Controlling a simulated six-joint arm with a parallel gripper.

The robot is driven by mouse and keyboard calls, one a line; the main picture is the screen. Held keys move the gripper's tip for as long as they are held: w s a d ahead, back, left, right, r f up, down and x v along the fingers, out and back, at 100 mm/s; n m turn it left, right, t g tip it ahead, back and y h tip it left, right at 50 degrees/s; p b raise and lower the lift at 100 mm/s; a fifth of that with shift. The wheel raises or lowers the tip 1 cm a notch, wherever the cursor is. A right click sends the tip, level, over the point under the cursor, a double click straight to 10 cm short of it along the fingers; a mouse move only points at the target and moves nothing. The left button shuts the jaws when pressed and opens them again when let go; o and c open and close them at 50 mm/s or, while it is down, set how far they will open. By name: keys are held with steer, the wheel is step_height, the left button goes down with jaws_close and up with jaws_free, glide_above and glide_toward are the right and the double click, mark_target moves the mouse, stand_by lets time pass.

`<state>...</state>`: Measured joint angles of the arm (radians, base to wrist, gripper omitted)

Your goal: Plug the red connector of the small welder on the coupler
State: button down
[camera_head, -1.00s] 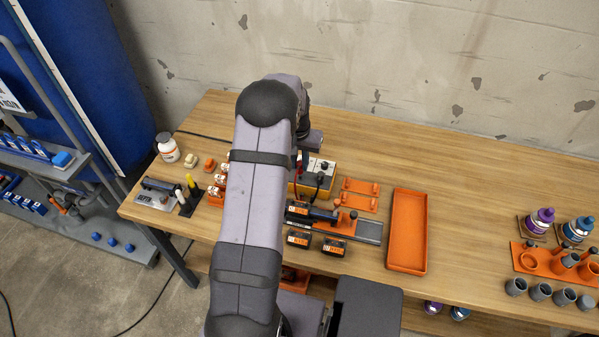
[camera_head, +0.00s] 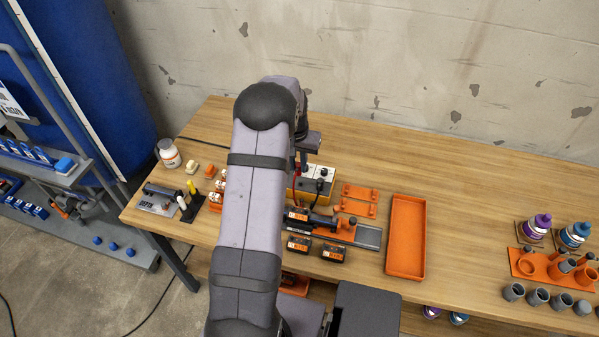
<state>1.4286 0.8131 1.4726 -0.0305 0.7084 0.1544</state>
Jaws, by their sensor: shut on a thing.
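The small welder (camera_head: 302,184) is a yellow-orange box with a pale top, standing on the bench right of my arm. A black plug (camera_head: 320,185) with a dark lead is on its top right. My gripper (camera_head: 303,165) is over the welder's back left, partly hidden by my arm. It appears shut on the red connector, of which only a little red (camera_head: 298,170) shows below the fingers. A grey pipe (camera_head: 320,219) lies in the orange-and-black clamp jig (camera_head: 349,232) in front of the welder. I cannot make out the coupler; my arm covers the jig's left end.
An orange tray (camera_head: 406,205) and an orange bracket (camera_head: 356,194) lie right of the welder. Two orange-and-black blocks (camera_head: 333,252) lie in front of the jig. The bench's back strip is clear.

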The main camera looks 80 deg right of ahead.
steer(key=w+a+r+p, duration=0.2)
steer(key=w+r, duration=0.1)
steer(key=r, duration=0.1)
steer(key=s+a+f+m+g+y, duration=0.1)
steer(key=a+m, duration=0.7)
steer(key=m, duration=1)
steer(key=shift+s+f+g+y, duration=0.35)
steer(key=shift+s+f, duration=0.3)
steer(key=shift+s, duration=0.6)
steer(key=shift+f, duration=0.25)
steer(key=shift+f+b, duration=0.95)
steer(key=shift+f, duration=0.65)
steer(key=shift+r, duration=0.15)
